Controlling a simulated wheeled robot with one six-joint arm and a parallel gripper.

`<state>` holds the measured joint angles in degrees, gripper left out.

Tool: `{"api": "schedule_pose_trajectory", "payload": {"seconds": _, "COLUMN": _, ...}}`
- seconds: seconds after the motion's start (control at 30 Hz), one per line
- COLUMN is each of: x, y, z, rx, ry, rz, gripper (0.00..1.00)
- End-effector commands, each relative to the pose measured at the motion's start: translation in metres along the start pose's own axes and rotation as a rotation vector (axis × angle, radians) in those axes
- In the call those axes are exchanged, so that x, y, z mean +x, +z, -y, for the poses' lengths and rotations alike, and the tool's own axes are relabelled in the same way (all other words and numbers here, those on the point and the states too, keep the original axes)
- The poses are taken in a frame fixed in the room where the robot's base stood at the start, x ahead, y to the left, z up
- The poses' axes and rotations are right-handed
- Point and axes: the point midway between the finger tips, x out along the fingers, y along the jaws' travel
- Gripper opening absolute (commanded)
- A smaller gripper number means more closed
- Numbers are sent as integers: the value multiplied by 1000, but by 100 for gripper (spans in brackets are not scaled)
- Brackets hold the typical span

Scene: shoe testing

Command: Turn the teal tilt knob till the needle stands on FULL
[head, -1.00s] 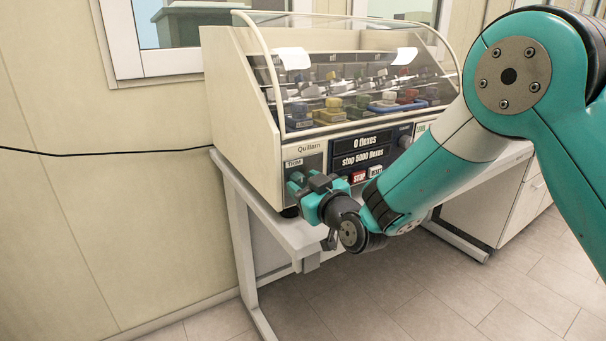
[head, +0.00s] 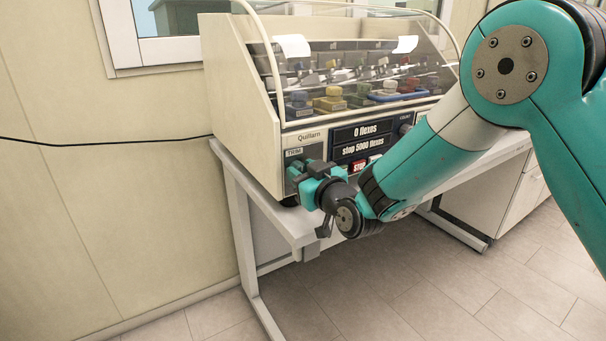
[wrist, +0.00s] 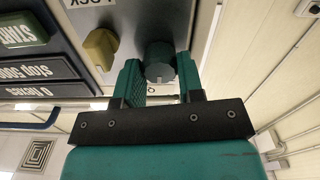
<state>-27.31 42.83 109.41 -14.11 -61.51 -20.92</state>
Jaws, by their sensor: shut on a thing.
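My gripper (head: 306,178) is at the left end of the tester's front panel, just below the TRIM label (head: 294,153). In the wrist view my gripper (wrist: 160,80) has a finger on each side of a round dark teal knob (wrist: 159,60) and is shut on it. A small pale mark shows on the knob's edge. In the head view my gripper hides the knob. I cannot make out a needle or a FULL mark in either view.
In the wrist view, a yellow knob (wrist: 101,47) sits beside the gripped one, near a LOCK label and a green START button (wrist: 22,31). In the head view, the display (head: 362,131) reads 0 flexes. The red STOP button (head: 358,166) is close right of my gripper.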

Motion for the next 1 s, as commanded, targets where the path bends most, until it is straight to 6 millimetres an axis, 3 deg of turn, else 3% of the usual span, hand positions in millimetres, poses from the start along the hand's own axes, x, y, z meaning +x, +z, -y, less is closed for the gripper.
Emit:
{"api": "schedule_pose_trajectory", "payload": {"seconds": 0.7, "x": 0, "y": 1, "z": 0, "rx": 593, "ry": -2, "rz": -1, "gripper": 12}}
{"api": "schedule_pose_trajectory", "payload": {"seconds": 1.0, "x": 0, "y": 0, "z": -1, "rx": 767, "ry": -2, "rz": -1, "gripper": 12}}
